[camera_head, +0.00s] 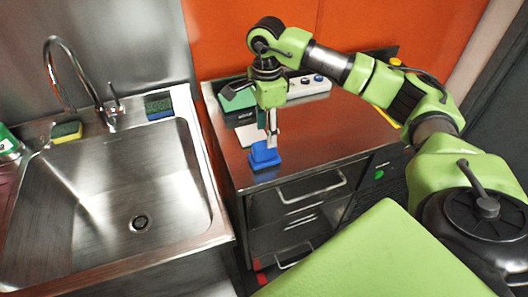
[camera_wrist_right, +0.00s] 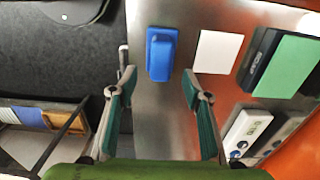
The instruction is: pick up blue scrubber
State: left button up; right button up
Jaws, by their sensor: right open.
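The blue scrubber (camera_head: 264,156) lies on the steel counter near its front edge. It also shows in the right wrist view (camera_wrist_right: 161,54), as a blue block with a raised part on top. My right gripper (camera_head: 271,136) points down at it from above in the head view. In the wrist view my right gripper (camera_wrist_right: 159,84) has its two fingers spread wide, with nothing between the tips. The scrubber appears just past the fingertips, in line with the gap. I cannot tell the exact height between them. My left gripper is in neither view.
A white square (camera_wrist_right: 219,52) lies beside the scrubber, with a green-topped dark box (camera_wrist_right: 285,66) beyond it. A white knobbed unit (camera_head: 309,86) stands at the counter's back. A steel sink (camera_head: 100,190) is at left, with two sponges on its rim. Drawers are below the counter.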

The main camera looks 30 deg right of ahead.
aim_at(264, 143)
notch_tip(264, 143, down, 2)
jog(key=shift+a+f+p, duration=0.1)
jog(key=shift+f+p, duration=0.45)
notch_tip(264, 143, down, 4)
jog(key=shift+w+a+r+p, duration=0.1)
jog(key=shift+r+p, duration=0.1)
jog(key=shift+p, duration=0.65)
jog(key=shift+f, duration=0.45)
jog(key=c, duration=1.2)
